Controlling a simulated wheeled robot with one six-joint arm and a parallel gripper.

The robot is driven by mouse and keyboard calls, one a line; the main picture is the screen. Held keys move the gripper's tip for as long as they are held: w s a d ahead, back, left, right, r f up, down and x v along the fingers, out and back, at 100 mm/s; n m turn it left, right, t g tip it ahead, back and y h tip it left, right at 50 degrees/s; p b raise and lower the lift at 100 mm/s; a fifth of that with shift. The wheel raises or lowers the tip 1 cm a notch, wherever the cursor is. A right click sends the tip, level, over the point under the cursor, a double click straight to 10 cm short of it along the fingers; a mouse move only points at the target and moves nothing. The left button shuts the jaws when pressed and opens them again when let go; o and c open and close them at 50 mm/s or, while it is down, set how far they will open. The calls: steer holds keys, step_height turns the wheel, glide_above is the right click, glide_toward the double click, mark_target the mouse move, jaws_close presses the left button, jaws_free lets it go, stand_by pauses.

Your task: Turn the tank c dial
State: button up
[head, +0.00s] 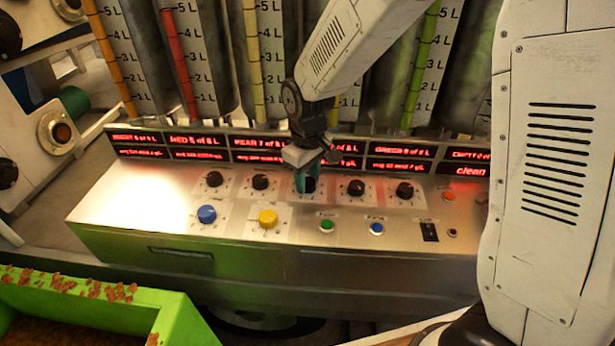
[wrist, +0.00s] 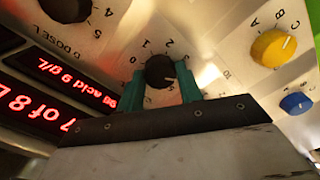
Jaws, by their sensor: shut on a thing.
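The black dial (wrist: 160,72) between my teal fingertips has a round scale with numbers and a small pale pointer mark. In the head view it is the middle one of a row of black dials, mostly hidden behind my gripper (head: 306,182). I cannot read a tank C name on it. In the wrist view my gripper (wrist: 162,88) is shut on this dial, one finger on each side. The fingers are close to the panel face.
Red displays (head: 400,150) and gauge tubes stand behind. A green bin (head: 110,305) is front left.

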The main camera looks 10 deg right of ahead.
mark_target(308, 181)
steer(key=shift+m, duration=0.8)
steer(key=shift+w, duration=0.1)
steer(key=o, duration=1)
steer(key=shift+r, duration=0.1)
step_height(308, 181, up, 8)
steer(key=shift+f, duration=0.15)
steer(key=s+d+r+m, duration=0.2)
steer(key=s+d+r, duration=0.1)
steer(key=s, duration=0.5)
steer(key=s+d+r+m+t, duration=0.1)
steer(key=s+d+r, duration=0.3)
steer(key=s, duration=0.5)
steer(key=s+d+r+m, duration=0.2)
steer(key=s+d+r, duration=0.1)
steer(key=s+d, duration=0.4)
steer(key=shift+s+r+m, duration=0.25)
steer(key=shift+s+m, duration=0.15)
steer(key=shift+s, duration=0.65)
